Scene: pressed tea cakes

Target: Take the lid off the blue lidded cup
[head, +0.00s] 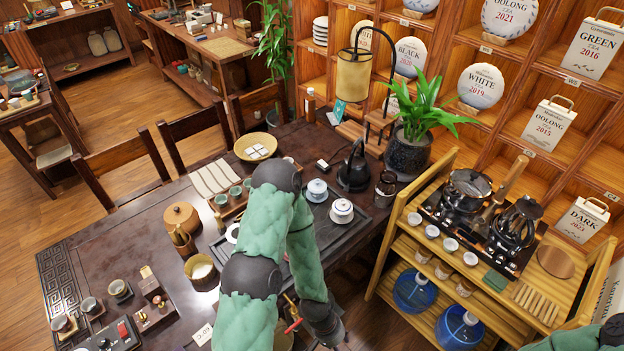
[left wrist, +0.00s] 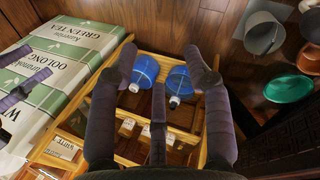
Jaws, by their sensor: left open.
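The blue lidded cup (head: 317,190) is white with blue trim and stands upright on the dark tea tray (head: 350,221). Its lid (head: 317,184) sits on top. A similar lidded cup with reddish trim (head: 342,210) stands just in front of it, to the right. In the left wrist view my left gripper (left wrist: 160,60) is open and empty, pointing at the shelf cart, away from the cup. My right gripper is out of view.
A black kettle (head: 354,170) stands behind the cups. A glass-and-dark jar (head: 386,188) is to their right. The wooden cart (head: 397,242) holds pots above and blue water jugs (head: 413,291) below. A potted plant (head: 408,152) and lamp (head: 354,74) stand at the back.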

